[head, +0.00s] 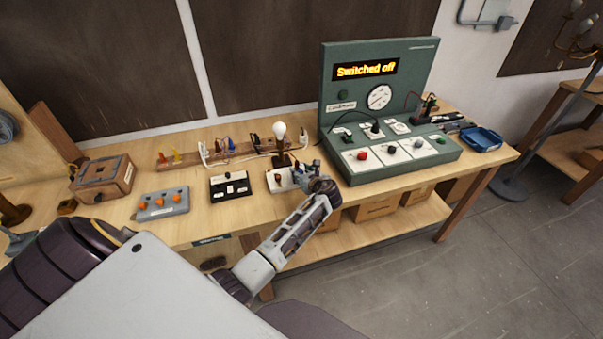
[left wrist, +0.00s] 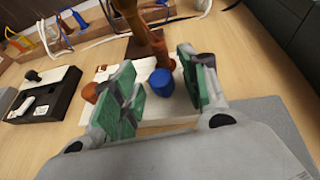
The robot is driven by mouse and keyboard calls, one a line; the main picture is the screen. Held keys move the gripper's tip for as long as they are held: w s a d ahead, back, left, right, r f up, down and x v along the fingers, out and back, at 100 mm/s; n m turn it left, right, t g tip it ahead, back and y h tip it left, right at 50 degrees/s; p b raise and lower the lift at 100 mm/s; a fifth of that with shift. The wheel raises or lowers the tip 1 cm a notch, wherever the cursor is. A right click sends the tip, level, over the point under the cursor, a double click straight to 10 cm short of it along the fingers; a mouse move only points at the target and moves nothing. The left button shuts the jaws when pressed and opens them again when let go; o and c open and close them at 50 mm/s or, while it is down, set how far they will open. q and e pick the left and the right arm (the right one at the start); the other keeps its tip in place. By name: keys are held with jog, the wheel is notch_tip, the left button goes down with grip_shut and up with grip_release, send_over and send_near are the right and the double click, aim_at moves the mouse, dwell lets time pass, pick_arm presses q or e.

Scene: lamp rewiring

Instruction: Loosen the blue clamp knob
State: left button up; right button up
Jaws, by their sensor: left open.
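The blue clamp knob (left wrist: 161,82) stands on a white base plate (left wrist: 183,106) in the left wrist view. My left gripper (left wrist: 157,68) is open, with one green-padded finger on each side of the knob. Gaps show between the knob and both fingers. A brown lamp arm (left wrist: 150,36) rises just behind the knob, and an orange knob (left wrist: 90,92) sits left of the fingers. In the head view my left gripper (head: 305,176) is at the white base, beside the lamp with the white bulb (head: 280,130). The blue knob cannot be made out clearly there. My right gripper is out of view.
A black switch block (head: 230,187) and a grey box with orange knobs (head: 163,204) stand to the left. The green test panel (head: 335,110), its display reading "Switched off", stands close on the right. A wooden rack with wires (head: 235,152) lies behind.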

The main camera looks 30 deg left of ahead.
pick_arm(q)
jog(key=shift+c, duration=0.4)
grip_shut()
